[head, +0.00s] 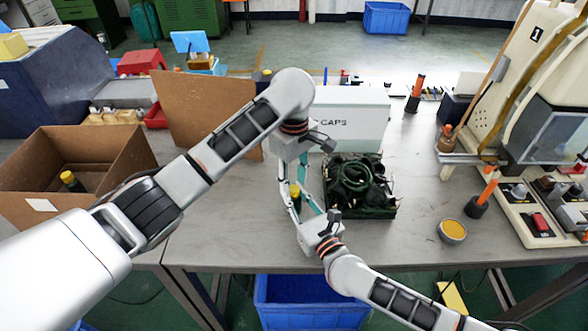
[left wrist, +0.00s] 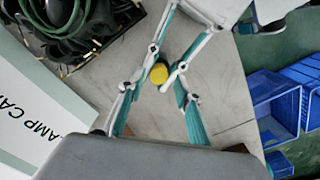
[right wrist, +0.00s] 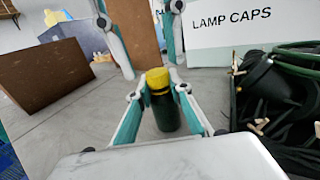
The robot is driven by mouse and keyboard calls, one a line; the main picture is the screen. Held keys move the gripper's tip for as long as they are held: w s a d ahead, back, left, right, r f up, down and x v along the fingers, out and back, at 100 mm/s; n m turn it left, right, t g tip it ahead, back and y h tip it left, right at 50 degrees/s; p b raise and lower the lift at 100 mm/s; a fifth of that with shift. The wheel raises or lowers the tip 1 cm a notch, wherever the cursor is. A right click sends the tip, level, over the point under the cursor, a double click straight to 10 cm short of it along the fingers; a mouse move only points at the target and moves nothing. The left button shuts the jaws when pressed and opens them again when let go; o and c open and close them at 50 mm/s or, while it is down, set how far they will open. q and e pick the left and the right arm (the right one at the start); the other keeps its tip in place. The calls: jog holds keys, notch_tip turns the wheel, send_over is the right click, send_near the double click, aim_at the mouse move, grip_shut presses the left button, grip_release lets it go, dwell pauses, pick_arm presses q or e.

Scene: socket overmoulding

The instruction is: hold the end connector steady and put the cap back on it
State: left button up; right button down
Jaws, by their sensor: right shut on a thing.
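The end connector is a dark green cylinder with a yellow top (head: 295,190), upright by the table's front edge. In the right wrist view its dark body (right wrist: 167,113) stands between the fingers of my right gripper (right wrist: 160,88), which is shut on it from the side. My left gripper (left wrist: 160,86) points down from above, its fingers apart on either side of the yellow top, and appears empty. The left fingers also show in the right wrist view (right wrist: 148,66). Whether the yellow top is a separate cap cannot be told. No loose cap is plain to see.
A black crate of dark cables (head: 362,212) stands close right of the grippers, with a white lamp caps box (head: 350,112) behind. A cardboard box (head: 25,205) at left holds another yellow-topped cylinder (head: 72,181). A yellow-filled dish (head: 453,230) is at right. A blue bin (head: 310,315) is below.

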pick_arm(q)
jog(key=shift+f, duration=0.85)
grip_shut()
